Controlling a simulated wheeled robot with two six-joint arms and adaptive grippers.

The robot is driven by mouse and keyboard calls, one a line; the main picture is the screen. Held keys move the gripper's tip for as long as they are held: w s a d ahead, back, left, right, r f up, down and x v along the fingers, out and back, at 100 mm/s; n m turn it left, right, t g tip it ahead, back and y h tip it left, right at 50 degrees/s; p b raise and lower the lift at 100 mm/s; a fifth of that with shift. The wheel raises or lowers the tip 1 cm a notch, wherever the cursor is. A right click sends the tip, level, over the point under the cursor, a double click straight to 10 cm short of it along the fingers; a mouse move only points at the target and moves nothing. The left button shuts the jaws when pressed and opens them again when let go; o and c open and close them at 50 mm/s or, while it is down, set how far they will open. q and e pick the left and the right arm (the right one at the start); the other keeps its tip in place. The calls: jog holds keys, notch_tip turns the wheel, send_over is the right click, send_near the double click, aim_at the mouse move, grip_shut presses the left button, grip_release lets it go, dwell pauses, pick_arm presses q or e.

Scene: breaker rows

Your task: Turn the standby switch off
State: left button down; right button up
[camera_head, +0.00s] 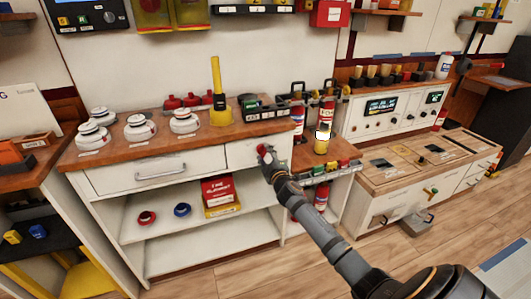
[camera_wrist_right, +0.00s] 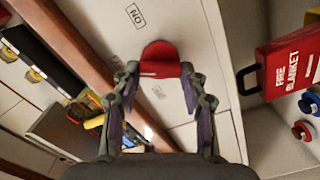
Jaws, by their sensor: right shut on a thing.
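A red switch handle (camera_wrist_right: 160,60) is on the white front panel of the wooden-topped counter. Its round red end (camera_head: 262,149) also shows in the head view, at the counter's right front. My right gripper (camera_wrist_right: 161,75) is shut on this handle, one finger on each side. In the head view my right gripper (camera_head: 267,157) reaches it from the lower right and covers part of it. An "ON" label (camera_wrist_right: 136,16) shows upside down on the panel beside the handle. I cannot read the word standby on it. My left gripper is not in view.
White detectors (camera_head: 184,121) and a yellow stand (camera_head: 221,105) are on the counter top (camera_head: 90,158). A red fire blanket box (camera_head: 219,192) is on the shelf below. Fire extinguishers (camera_head: 325,125) stand to the right. The floor (camera_head: 240,280) in front is clear.

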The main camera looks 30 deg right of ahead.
jog(key=shift+n+p, duration=0.3)
jog(key=shift+n, duration=0.7)
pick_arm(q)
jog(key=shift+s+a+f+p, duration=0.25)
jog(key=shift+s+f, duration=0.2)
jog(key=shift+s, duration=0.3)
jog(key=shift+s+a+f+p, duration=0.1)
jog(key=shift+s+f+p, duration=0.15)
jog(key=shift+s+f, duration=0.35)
pick_arm(e)
jog(key=shift+a+f+n, duration=0.1)
jog(key=shift+f+n, duration=0.05)
jog(key=shift+n, duration=1.75)
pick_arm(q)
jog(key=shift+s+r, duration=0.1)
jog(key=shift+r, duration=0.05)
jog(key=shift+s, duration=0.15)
pick_arm(e)
jog(key=o, duration=1.1)
jog(key=shift+o, duration=0.2)
jog(key=v, duration=1.2)
